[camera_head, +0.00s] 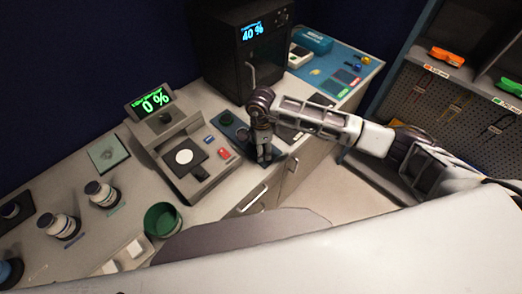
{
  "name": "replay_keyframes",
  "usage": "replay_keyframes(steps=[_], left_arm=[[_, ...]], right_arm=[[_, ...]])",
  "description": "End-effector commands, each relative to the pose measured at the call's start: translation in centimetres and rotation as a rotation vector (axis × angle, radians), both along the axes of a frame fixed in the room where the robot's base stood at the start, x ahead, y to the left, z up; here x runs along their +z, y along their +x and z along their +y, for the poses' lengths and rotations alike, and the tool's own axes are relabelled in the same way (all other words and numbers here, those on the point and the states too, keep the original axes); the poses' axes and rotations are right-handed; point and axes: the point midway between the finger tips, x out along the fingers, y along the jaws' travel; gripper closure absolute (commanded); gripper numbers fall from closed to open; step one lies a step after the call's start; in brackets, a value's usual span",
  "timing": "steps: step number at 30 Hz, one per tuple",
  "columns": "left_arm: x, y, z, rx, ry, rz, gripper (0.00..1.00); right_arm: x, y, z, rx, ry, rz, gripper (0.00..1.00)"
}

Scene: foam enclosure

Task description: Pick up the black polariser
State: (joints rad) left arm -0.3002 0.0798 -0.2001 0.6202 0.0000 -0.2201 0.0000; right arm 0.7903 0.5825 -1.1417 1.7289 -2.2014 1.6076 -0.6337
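My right gripper (264,159) points down over the front edge of the bench, its arm reaching in from the right. Its fingers look close together, but they are too small and dark to tell whether they are open or shut. A dark round piece (242,135), possibly the black polariser, lies on a blue mat (228,119) just left of the gripper and is partly hidden by it. I cannot tell whether they touch. My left gripper is not in view.
A black cabinet reading 40 % (252,32) stands behind. Bottles (103,194) and a green cup (162,220) are at left. Shelves (450,100) are at right.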

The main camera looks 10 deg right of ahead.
Motion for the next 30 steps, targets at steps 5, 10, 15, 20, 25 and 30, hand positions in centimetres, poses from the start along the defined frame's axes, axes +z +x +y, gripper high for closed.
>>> replay_keyframes(steps=[5,10,15,20,25,30], left_arm=[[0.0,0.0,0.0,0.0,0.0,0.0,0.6],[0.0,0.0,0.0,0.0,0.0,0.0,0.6],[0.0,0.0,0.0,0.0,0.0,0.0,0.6],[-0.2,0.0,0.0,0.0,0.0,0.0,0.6],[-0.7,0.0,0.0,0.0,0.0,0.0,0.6],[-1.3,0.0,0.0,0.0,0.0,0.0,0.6]], right_arm=[[0.0,0.0,0.0,0.0,0.0,0.0,0.64],[0.0,0.0,0.0,0.0,0.0,0.0,0.75],[0.1,0.0,0.0,0.0,0.0,0.0,0.75],[0.6,0.1,0.0,-0.001,0.001,-0.001,0.75],[2.2,0.1,0.0,0.0,0.0,-0.003,0.75],[4.5,0.1,0.0,0.0,0.001,-0.004,0.75]])
